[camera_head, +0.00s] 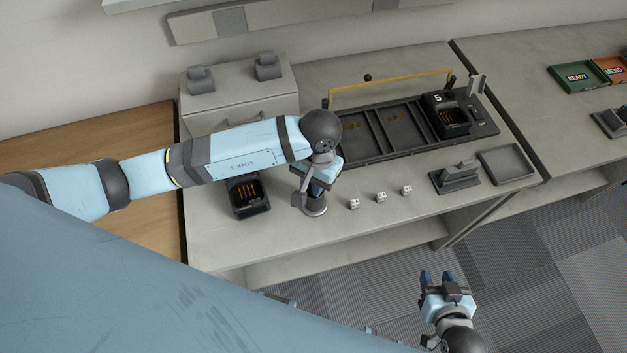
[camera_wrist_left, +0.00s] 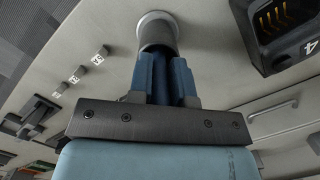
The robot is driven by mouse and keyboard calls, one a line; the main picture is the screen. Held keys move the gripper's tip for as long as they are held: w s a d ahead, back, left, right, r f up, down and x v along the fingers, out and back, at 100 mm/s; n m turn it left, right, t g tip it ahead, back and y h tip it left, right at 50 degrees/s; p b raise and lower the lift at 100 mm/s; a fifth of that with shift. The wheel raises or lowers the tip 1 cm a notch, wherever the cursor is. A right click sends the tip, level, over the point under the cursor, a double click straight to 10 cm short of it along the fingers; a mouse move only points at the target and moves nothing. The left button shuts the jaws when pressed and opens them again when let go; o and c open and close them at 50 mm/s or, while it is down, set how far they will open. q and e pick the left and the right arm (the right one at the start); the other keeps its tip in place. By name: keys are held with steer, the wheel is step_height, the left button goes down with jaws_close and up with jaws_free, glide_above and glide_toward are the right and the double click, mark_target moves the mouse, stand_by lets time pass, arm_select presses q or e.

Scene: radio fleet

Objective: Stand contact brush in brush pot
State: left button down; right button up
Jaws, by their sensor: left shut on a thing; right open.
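My left gripper (camera_head: 316,190) is above the near edge of the worktop, pointing down. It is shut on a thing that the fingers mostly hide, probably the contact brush. In the left wrist view the blue fingers (camera_wrist_left: 164,80) end at a dark grey cylinder with a pale round base, which looks like the brush pot (camera_wrist_left: 157,34). The pot's round base (camera_head: 314,209) shows below the gripper in the head view. I cannot tell whether the brush is inside the pot or just above it. My right gripper (camera_head: 437,276) is open and empty over the floor.
A charger cradle (camera_head: 250,196) stands left of the pot. Several small white numbered blocks (camera_head: 381,197) lie to its right. A long dark tray rack (camera_head: 400,132) is behind, with a stand (camera_head: 455,178) and a shallow tray (camera_head: 506,165) further right.

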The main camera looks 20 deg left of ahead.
arm_select(q)
steer(key=shift+f, duration=0.2)
steer(key=c, duration=1.1)
jaws_free()
steer(key=shift+o, duration=0.2)
steer(key=shift+r, duration=0.1)
steer(key=shift+r, duration=0.15)
step_height(320, 180, up, 12)
steer(key=w+b, duration=0.1)
steer(key=b, duration=0.1)
steer(key=shift+w+d, duration=0.2)
steer(key=shift+w, duration=0.2)
